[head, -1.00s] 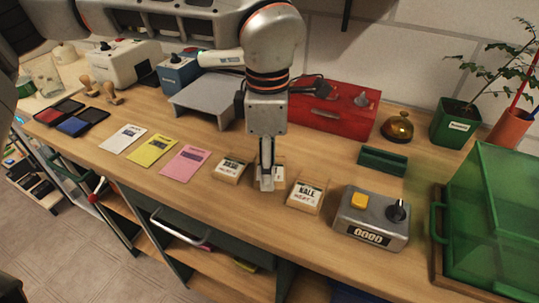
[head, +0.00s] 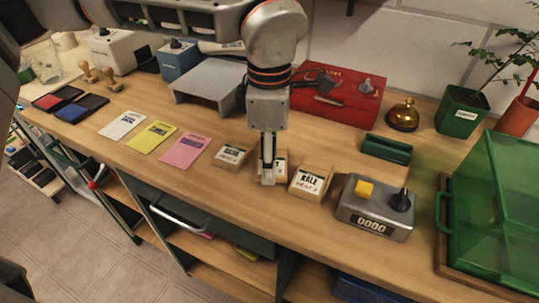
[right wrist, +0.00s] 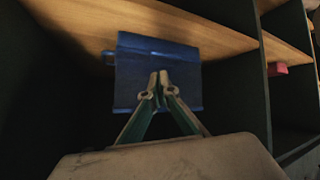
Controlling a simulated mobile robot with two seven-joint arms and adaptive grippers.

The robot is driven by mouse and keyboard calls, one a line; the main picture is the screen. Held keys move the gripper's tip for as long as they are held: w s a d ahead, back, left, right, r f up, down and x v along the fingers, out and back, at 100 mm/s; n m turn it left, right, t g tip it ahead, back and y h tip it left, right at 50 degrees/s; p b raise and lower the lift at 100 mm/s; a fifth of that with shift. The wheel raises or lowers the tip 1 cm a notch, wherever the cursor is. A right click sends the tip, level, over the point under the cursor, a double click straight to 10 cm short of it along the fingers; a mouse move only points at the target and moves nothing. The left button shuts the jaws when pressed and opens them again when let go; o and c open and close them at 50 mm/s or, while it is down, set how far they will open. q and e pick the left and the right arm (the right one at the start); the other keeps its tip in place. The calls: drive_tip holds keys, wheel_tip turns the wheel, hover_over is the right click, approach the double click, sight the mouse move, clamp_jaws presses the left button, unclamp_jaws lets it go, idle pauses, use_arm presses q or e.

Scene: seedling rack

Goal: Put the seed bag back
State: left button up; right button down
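Small tan seed bags with white labels stand on the wooden counter: one at left (head: 230,156), a middle one (head: 282,166) and one labelled KALE (head: 311,183). My left gripper (head: 268,178) points straight down at the middle bag, and its fingers cover most of that bag. I see it edge-on, so its opening and any grip are unclear. My right gripper (right wrist: 155,88) is out of the head view. In the right wrist view its fingertips are nearly together, in front of a blue object (right wrist: 157,52) in a dark shelf compartment; contact is unclear.
Pink (head: 185,150), yellow (head: 152,138) and white (head: 122,126) packets lie left of the bags. A grey counter device (head: 375,213), green holder (head: 387,149), red cash box (head: 335,100) and green clear-walled case (head: 490,220) stand right. Shelves (head: 230,272) are below the counter.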

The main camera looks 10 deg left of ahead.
use_arm(q)
drive_tip(key=shift+f, duration=0.3)
drive_tip(key=o, duration=1.2)
